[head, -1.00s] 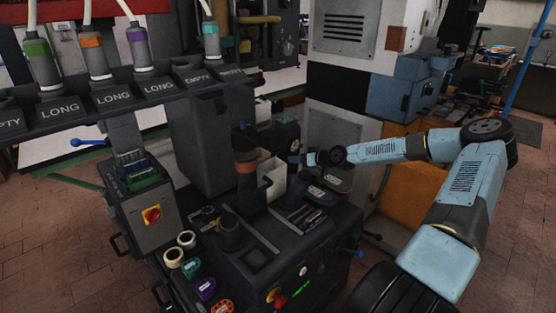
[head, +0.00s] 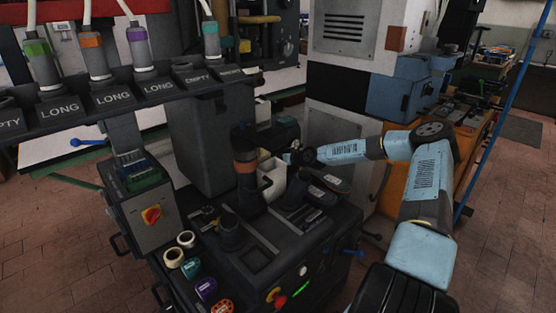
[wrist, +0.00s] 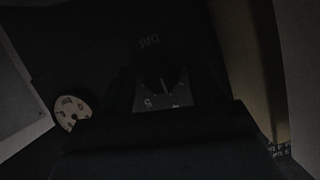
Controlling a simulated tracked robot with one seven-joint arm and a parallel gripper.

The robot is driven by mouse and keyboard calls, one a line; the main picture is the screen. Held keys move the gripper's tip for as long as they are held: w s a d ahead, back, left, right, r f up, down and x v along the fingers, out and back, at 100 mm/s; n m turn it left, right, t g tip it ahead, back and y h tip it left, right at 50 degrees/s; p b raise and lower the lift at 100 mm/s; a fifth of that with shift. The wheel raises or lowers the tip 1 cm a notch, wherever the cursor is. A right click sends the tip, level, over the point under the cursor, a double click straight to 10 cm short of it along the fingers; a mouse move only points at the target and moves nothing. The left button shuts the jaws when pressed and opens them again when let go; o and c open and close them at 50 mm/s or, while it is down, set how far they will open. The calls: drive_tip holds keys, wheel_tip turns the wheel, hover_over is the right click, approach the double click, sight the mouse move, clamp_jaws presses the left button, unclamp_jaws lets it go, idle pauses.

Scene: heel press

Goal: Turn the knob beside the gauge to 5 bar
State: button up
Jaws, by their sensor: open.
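The gauge (wrist: 68,112) is a pale round dial with dark markings at the left of the dark wrist view; I cannot read its value. The knob (wrist: 158,82) is a dark shape right of it, on a panel with pale marks, one like a 5 below it. A thin light line shows on the knob. My gripper (head: 291,157) is open and small in the head view, at the end of my blue arm, beside the black machine. Its fingers do not show clearly in the wrist view, so I cannot tell whether they touch the knob.
The black machine's top (head: 282,240) carries tools and a dark column with a brown band (head: 245,165). A white bin (head: 272,180) stands close to my gripper. Tape rolls (head: 190,268) line the left edge. A labelled rack (head: 115,95) hangs at the upper left.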

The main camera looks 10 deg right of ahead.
drive_tip(key=shift+c, duration=0.2)
drive_tip(key=c, duration=1)
drive_tip(key=shift+d, duration=0.1)
drive_tip(key=shift+w+d+m+g+y, duration=0.1)
drive_tip(key=shift+m+g+y, duration=0.2)
drive_tip(key=shift+m+y, duration=0.55)
drive_tip(key=shift+d+f+m+y, duration=0.15)
drive_tip(key=shift+m+y, duration=0.7)
drive_tip(key=shift+m, duration=1)
drive_tip(key=shift+d, duration=0.1)
